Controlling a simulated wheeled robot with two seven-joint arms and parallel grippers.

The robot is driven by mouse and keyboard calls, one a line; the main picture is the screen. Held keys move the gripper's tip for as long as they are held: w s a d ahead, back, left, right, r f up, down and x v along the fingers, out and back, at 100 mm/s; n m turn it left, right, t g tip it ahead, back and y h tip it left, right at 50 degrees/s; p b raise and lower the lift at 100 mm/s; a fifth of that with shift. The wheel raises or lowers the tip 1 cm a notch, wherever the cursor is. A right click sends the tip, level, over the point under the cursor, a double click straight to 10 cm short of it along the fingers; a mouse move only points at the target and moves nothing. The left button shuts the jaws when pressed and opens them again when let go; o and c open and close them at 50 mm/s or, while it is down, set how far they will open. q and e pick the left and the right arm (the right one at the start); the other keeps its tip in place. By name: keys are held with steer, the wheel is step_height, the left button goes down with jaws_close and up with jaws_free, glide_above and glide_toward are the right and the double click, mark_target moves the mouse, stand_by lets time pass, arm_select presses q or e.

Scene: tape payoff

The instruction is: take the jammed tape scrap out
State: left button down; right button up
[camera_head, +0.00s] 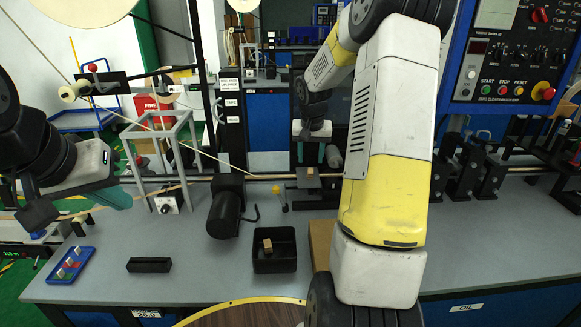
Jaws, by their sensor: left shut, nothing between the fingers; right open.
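A tan strip of tape (275,177) runs along the line at the back of the bench to a small dark block with a tan top (309,173). I cannot tell for sure which piece is the jammed scrap. My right gripper (314,160) points down just above that block, open, with its fingers apart. My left gripper (112,199) is at the left, over the bench's left end, shut and empty. It is well away from the small block. A black bin (275,264) at the front holds a small tan block (267,244).
A black motor (226,208) and a thin rod with a yellow ball (276,190) stand left of my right gripper. A grey frame stand (158,130), blue tray (71,265) and black slotted block (149,265) are further left. A control panel (510,50) hangs at right.

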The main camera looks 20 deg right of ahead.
mark_target(311, 170)
steer(key=x, duration=0.5)
steer(key=shift+s+f, duration=0.1)
steer(key=shift+f, duration=0.25)
jaws_close()
